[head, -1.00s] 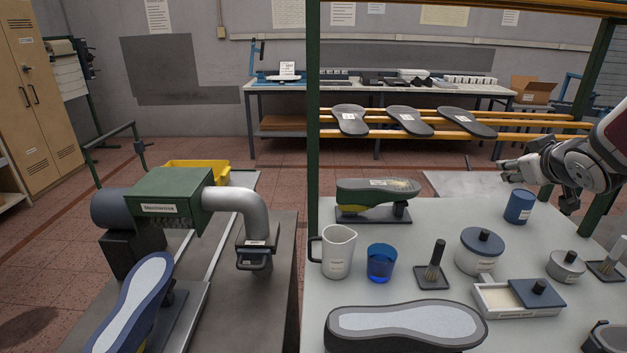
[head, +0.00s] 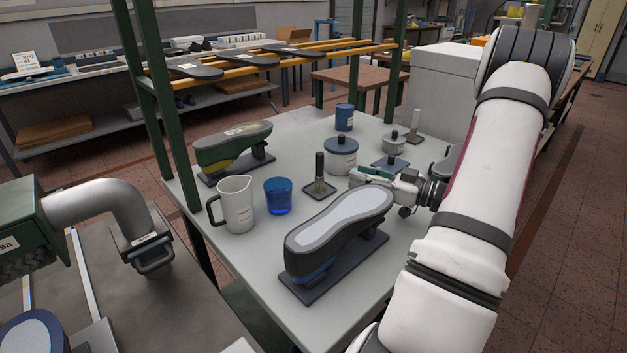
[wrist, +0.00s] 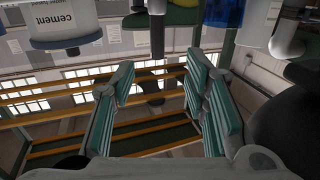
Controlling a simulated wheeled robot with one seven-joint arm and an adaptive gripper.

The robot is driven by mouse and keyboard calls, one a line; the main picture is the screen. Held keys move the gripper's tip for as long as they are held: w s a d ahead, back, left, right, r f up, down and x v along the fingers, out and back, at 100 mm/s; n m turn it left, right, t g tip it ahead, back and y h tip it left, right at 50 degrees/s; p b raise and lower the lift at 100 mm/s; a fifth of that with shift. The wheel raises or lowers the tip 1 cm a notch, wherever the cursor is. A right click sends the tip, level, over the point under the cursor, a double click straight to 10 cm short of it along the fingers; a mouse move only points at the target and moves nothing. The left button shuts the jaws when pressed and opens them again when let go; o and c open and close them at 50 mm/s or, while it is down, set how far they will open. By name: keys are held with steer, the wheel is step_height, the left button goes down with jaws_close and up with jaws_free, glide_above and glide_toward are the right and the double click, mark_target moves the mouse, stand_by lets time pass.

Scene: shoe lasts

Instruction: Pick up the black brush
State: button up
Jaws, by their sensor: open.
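The black brush (head: 319,168) stands upright, dark handle up, on a small dark square tray (head: 319,189) near the middle of the table. My gripper (head: 358,175), with teal finger pads, is just right of it in the head view, open and pointing towards it. In the wrist view, which is upside down, the brush's dark handle (wrist: 157,42) hangs from the top between the open fingers (wrist: 158,72). The handle looks farther off than the fingertips. The gripper appears empty.
A blue cup (head: 278,196) and a white mug (head: 236,204) stand left of the brush. A cement pot (head: 341,155) is behind it. A large shoe last (head: 340,232) is in front. A second brush (head: 414,125) stands farther back.

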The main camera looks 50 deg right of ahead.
mark_target(319, 175)
steer(key=x, duration=0.7)
steer(key=shift+d+b+x, duration=0.2)
steer(key=shift+b+x, duration=0.3)
steer(key=shift+x, duration=2.45)
steer(key=shift+r, duration=0.15)
steer(key=shift+c, duration=0.6)
jaws_close()
